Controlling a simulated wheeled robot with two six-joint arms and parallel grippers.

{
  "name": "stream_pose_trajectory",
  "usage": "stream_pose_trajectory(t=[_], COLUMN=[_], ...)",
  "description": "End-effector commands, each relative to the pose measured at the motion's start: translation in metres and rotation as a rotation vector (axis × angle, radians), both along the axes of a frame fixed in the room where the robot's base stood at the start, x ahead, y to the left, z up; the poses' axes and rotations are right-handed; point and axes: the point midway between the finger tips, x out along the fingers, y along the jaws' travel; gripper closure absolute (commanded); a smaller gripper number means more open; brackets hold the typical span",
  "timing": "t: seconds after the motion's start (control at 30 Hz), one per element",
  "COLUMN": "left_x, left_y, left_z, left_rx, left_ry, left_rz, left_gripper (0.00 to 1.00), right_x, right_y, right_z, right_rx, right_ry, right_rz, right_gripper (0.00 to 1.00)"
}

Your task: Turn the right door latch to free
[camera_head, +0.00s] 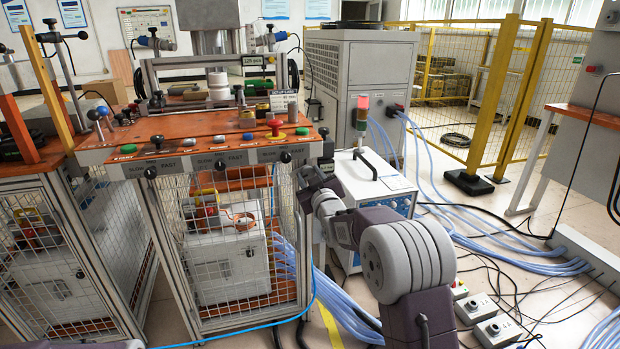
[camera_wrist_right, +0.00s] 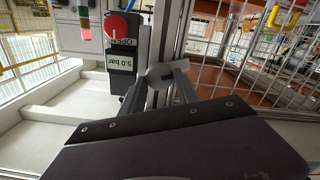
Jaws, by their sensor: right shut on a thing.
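The right door latch (camera_wrist_right: 160,73) is a small grey round piece on the metal post at the door's edge in the right wrist view. My right gripper (camera_wrist_right: 162,83) has its two fingers on either side of it and is shut on it. In the head view my right gripper (camera_head: 307,176) is at the right front post of the orange-topped bench, beside the mesh door (camera_head: 240,262). The latch is hidden there behind the gripper. My left gripper is not in view.
In the right wrist view a red knob (camera_wrist_right: 117,27) and a dark block labelled 5.0 bar (camera_wrist_right: 120,62) sit close to the latch. A white box (camera_head: 375,185) and blue hoses (camera_head: 440,185) stand right of the bench. Control knobs line the bench front.

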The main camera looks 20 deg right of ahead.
Motion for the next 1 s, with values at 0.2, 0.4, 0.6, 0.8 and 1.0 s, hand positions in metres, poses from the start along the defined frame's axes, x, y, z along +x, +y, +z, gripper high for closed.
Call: stream_pose_trajectory(t=[0.2, 0.4, 0.6, 0.8, 1.0], left_x=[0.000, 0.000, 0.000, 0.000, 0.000], left_y=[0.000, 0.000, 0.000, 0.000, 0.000], left_z=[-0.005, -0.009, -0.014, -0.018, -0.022], left_rx=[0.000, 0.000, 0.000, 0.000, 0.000], left_ry=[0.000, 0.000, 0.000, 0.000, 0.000], left_rz=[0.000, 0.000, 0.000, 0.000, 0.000], left_gripper=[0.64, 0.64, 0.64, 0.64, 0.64], right_x=[0.000, 0.000, 0.000, 0.000, 0.000], right_y=[0.001, 0.002, 0.002, 0.003, 0.003], right_z=[-0.001, -0.002, -0.003, -0.004, -0.004], right_rx=[-0.204, -0.394, -0.584, -0.772, -0.944], right_ry=[-0.001, -0.001, -0.001, 0.000, 0.000], right_rz=[0.000, 0.000, 0.000, 0.001, 0.001], right_gripper=[1.00, 1.00, 1.00, 1.00, 1.00])
